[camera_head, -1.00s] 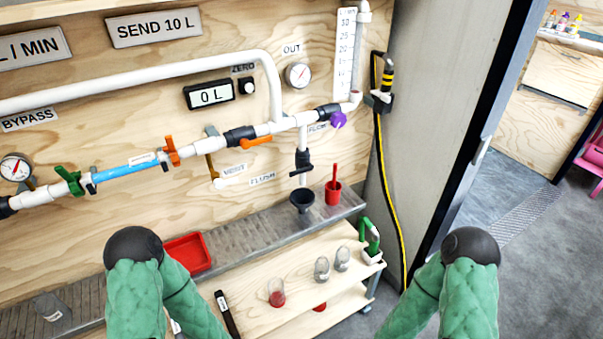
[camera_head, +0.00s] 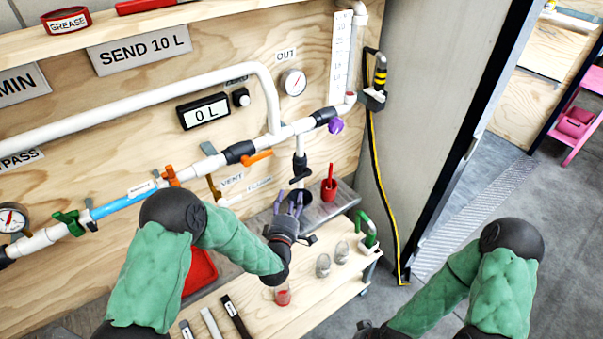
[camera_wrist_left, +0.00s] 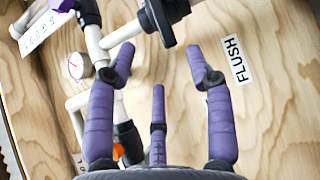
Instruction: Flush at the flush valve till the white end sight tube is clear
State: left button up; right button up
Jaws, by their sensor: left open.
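The flush valve (camera_head: 299,172) is a black valve with a dark handle on a white pipe that drops from the main line. The label FLUSH (camera_head: 258,184) is on the plywood left of it. My left gripper (camera_head: 288,203) is open and empty, its purple fingers pointing up, just below the valve and in front of the black funnel. In the left wrist view the open gripper (camera_wrist_left: 158,65) faces the black handle (camera_wrist_left: 165,14), which lies beyond the fingertips and appears untouched. A light blue tube section (camera_head: 112,206) sits in the line at left. I cannot tell which part is the white end sight tube.
The cart below holds glass jars (camera_head: 341,252) and a green-handled item (camera_head: 367,231). A black-yellow cable (camera_head: 378,190) hangs at right.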

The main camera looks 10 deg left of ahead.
aim_at(296, 180)
pick_arm(q)
jog(key=w+b, duration=0.2)
jog(key=w, duration=0.8)
jog(key=shift+w+f, duration=0.1)
grip_shut()
